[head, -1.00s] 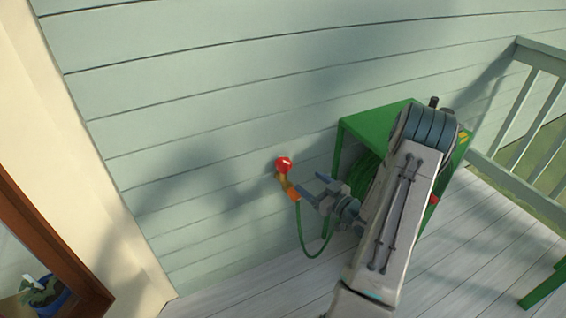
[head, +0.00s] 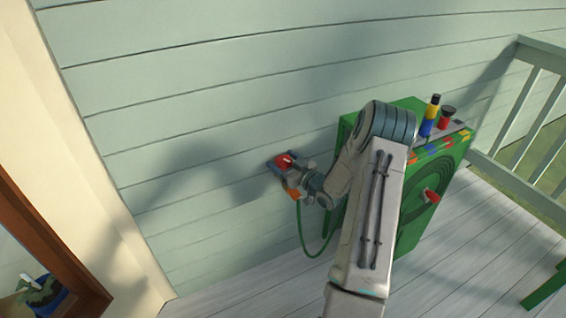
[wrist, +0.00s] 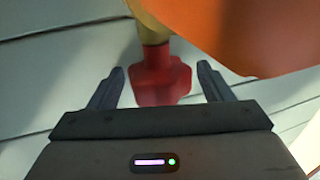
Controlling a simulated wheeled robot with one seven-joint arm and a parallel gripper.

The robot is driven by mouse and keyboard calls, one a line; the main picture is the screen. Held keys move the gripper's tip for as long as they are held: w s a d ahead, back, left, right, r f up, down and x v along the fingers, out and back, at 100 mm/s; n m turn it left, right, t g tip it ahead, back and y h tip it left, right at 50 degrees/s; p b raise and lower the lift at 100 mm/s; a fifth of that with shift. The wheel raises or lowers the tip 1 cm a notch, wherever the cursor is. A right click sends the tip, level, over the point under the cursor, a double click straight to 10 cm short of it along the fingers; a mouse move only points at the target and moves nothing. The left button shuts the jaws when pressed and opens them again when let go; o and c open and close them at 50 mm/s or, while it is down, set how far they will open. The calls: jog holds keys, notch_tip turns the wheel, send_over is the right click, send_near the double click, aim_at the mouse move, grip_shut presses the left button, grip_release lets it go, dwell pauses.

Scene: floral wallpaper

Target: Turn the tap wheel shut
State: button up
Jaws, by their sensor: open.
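The red tap wheel (head: 283,160) is on the wall in the head view, with a white mark on its face. In the wrist view the red wheel (wrist: 160,77) lies between the fingertips of my open gripper (wrist: 161,78), on a brass stem (wrist: 150,28). I cannot tell whether either finger touches it. In the head view my gripper (head: 282,169) is at the tap with its fingers around the wheel; the tap body is mostly hidden behind it. An orange hose connector (head: 293,195) shows just below, and it fills the upper right of the wrist view.
A green hose (head: 301,235) hangs from the tap. A green hose-reel box (head: 440,190) stands to the right, with bottles (head: 431,115) on top. A railing (head: 530,125) is at far right, a door frame (head: 60,250) at left. The wall left of the tap is clear.

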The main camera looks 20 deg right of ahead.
jog(key=c, duration=1)
jog(key=shift+m+h, duration=0.3)
jog(key=shift+h, duration=0.1)
jog(key=m+h+b, duration=0.2)
jog(key=h, duration=0.1)
jog(key=shift+a+f+t+b, duration=0.1)
jog(key=shift+f+t+b, duration=0.1)
jog(key=shift+t+b, duration=0.15)
jog(key=shift+r+m+h+b, duration=0.1)
jog(key=shift+m+h+b, duration=1.35)
jog(key=shift+h, duration=1.15)
jog(key=shift+o, duration=0.2)
jog(key=shift+r+m+h, duration=0.1)
jog(key=shift+m+h, duration=0.2)
jog(key=shift+m, duration=0.05)
jog(key=o, duration=1)
jog(key=shift+c, duration=0.2)
